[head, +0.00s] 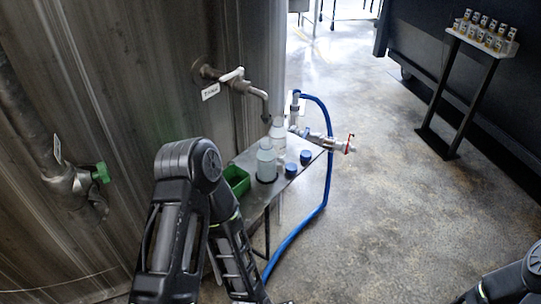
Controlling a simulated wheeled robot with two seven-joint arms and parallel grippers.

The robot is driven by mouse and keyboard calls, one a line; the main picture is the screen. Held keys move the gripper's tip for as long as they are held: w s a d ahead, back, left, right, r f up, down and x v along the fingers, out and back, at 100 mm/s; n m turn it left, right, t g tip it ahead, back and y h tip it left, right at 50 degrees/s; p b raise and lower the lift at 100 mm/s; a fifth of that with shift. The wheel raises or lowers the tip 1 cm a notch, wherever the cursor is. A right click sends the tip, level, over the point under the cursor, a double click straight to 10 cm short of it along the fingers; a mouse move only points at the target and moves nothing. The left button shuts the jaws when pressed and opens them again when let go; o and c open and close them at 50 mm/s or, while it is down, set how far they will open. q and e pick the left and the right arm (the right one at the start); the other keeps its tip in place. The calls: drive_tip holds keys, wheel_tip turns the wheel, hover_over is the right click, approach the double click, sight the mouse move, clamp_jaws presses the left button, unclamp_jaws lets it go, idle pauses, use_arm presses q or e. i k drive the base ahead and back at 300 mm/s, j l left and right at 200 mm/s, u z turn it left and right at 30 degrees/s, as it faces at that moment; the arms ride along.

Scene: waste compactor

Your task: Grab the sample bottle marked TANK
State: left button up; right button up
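Two clear, uncapped-looking bottles stand upright on a small metal shelf (244,158) by the large steel tank. The nearer bottle (266,161) looks faintly bluish; the farther bottle (279,134) is behind it, under the tap's spout. I cannot read a TANK mark on either. Two blue caps, a near one (291,170) and a far one (306,157), lie to their right. My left arm rises in front of the shelf and bends down again; its gripper is not visible. Only a piece of my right arm shows at the lower right corner, without its gripper.
A tap (236,80) with a white tag (210,91) juts from the tank. A green bin (237,180) sits at the shelf's left. A blue hose (328,180) and red-handled valve (341,146) stick out right. A stand (466,90) holds several small bottles; floor between is clear.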

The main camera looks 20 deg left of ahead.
sight(266, 154)
drive_tip(key=u, duration=0.35)
drive_tip(key=i+l+u, duration=0.2)
drive_tip(key=u, duration=0.3)
drive_tip(key=i+l+u, duration=0.15)
drive_tip(key=l+u, duration=0.15)
drive_tip(key=u, duration=0.15)
drive_tip(key=i+l+u, duration=0.1)
drive_tip(key=l+u, duration=0.2)
drive_tip(key=u, duration=0.2)
drive_tip(key=i+l+u, duration=0.15)
drive_tip(key=l+u, duration=0.15)
drive_tip(key=l, duration=1.55)
drive_tip(key=l+u, duration=0.3)
drive_tip(key=l, duration=1.55)
drive_tip(key=k, duration=0.05)
